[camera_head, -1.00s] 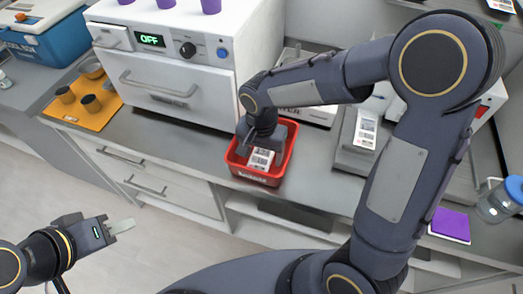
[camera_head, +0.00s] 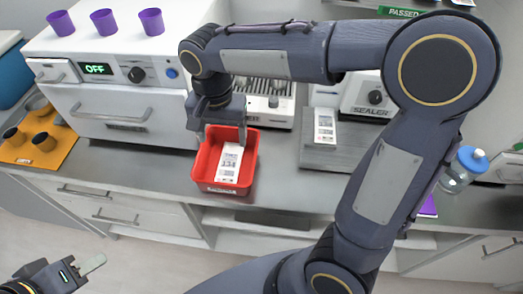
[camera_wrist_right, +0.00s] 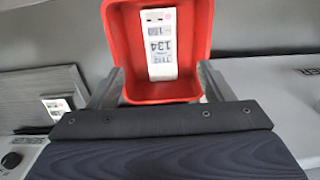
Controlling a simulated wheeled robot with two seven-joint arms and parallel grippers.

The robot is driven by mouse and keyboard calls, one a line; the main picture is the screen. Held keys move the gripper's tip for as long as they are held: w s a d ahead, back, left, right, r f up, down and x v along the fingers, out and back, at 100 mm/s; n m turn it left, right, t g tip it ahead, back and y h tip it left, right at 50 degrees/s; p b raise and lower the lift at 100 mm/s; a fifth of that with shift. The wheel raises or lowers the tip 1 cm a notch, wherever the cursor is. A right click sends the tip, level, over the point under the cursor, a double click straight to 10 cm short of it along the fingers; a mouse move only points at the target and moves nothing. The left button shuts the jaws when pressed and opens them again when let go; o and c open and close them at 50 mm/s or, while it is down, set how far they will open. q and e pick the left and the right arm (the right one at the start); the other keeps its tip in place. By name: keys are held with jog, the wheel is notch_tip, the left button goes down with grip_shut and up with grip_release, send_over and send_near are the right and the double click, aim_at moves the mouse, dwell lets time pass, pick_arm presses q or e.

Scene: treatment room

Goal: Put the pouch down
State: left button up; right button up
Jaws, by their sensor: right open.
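The white printed pouch (camera_head: 230,163) lies inside the red tray (camera_head: 247,178) on the grey counter. The right wrist view shows the pouch (camera_wrist_right: 161,45) flat in the red tray (camera_wrist_right: 120,50), its label marked 134. My right gripper (camera_head: 221,134) is above the tray's back left part.
Another labelled pouch (camera_head: 325,127) lies on the sealer's grey plate (camera_head: 347,150), right of the tray. A white oven-like unit (camera_head: 130,85) with purple cups stands at the back left. An orange mat (camera_head: 52,154) holds dark cups. A blue-lidded jar (camera_head: 462,170) is at the right.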

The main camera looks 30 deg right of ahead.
jog(key=s+d+n+t+y, duration=0.2)
jog(key=s+d, duration=0.2)
jog(key=s, duration=0.4)
jog(key=s+d+f+n+t+y, duration=0.1)
jog(key=s+d+n+t, duration=0.2)
jog(key=s+d, duration=0.2)
jog(key=shift+s+f+t+y, duration=0.2)
jog(key=shift+s+t+y, duration=0.15)
jog(key=shift+s, duration=1.25)
jog(key=shift+d, duration=0.1)
